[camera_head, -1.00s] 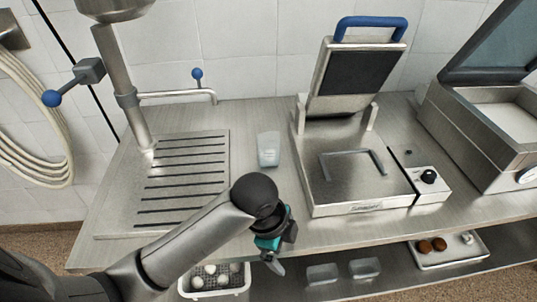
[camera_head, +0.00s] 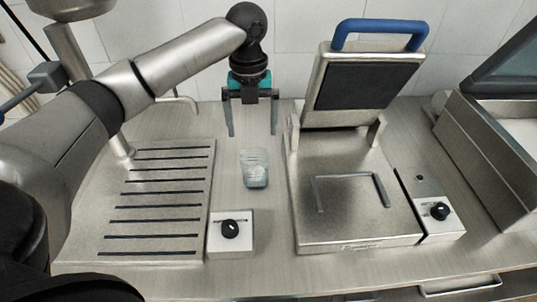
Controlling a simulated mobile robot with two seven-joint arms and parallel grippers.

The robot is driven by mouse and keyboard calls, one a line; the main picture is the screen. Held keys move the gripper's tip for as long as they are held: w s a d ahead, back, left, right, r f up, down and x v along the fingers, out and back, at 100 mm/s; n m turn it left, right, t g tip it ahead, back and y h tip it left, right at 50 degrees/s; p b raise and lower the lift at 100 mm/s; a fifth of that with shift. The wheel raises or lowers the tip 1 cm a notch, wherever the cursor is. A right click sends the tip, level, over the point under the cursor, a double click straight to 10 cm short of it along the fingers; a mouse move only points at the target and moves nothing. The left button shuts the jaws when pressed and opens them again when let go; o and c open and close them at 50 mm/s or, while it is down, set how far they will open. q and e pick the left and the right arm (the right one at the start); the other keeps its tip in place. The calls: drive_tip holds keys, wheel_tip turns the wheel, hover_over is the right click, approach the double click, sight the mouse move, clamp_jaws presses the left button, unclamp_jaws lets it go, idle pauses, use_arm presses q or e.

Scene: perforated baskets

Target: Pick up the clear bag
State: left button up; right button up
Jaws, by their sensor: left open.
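The clear bag (camera_head: 254,168) is a small, pale, see-through item on the steel counter, between the slotted drain plate and the open press. My left gripper (camera_head: 252,133) comes in from the upper left and points down. Its two fingers are spread wide, with nothing between them. In the picture the fingertips are just above the bag's top end, one toward each side, and appear apart from it. The exact height gap cannot be told. My right gripper is not in view.
The press (camera_head: 360,215) stands open to the right, with its blue-handled lid raised. A knob box (camera_head: 231,245) sits in front of the bag to the left. The drain plate (camera_head: 160,200) and a tap (camera_head: 182,100) are on the left. Bare counter surrounds the bag.

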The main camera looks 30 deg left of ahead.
sight(253, 154)
use_arm(q)
drive_tip(key=shift+w+f, duration=0.2)
drive_tip(key=f, duration=0.3)
drive_tip(key=f+b, duration=0.1)
drive_tip(key=shift+s+f, duration=0.25)
drive_tip(key=shift+f, duration=0.15)
wheel_tip(253, 154, down, 4)
drive_tip(key=shift+f, duration=0.1)
drive_tip(key=shift+f+b, duration=0.3)
drive_tip(key=shift+f, duration=0.1)
wheel_tip(253, 154, down, 5)
drive_tip(key=shift+w+r+b, duration=0.1)
drive_tip(key=shift+w+b, duration=0.05)
drive_tip(key=shift+b, duration=0.3)
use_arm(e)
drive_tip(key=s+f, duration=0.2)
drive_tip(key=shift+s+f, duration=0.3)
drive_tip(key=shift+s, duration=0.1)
use_arm(q)
drive_tip(key=shift+c, duration=0.2)
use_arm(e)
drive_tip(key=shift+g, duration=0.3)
use_arm(q)
drive_tip(key=c, duration=1)
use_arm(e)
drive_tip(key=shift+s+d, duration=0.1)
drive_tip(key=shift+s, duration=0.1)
